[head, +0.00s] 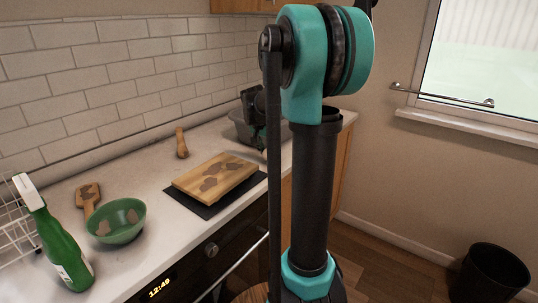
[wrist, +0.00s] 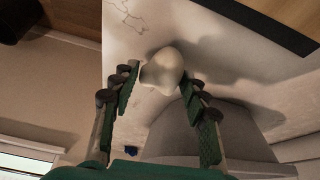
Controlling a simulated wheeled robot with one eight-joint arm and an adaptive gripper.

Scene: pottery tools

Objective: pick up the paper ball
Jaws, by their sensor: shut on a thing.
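The paper ball (wrist: 162,66) is a whitish, rounded lump in the upper middle of the wrist view. My gripper (wrist: 160,82) has one finger on each side of it and is shut on it. The ball is close over or on the pale counter; I cannot tell whether it touches the surface. In the head view my gripper (head: 255,122) is at the far end of the counter, by a grey tub, partly hidden by my arm. The ball is not clearly visible there.
The grey tub (head: 235,128) is close beside my gripper. A wooden board (head: 222,172) lies on a black hob. A wooden tool (head: 181,143), green bowl (head: 126,229), small paddle (head: 88,196) and green spray bottle (head: 62,240) stand nearer. A black bin (head: 494,275) is on the floor.

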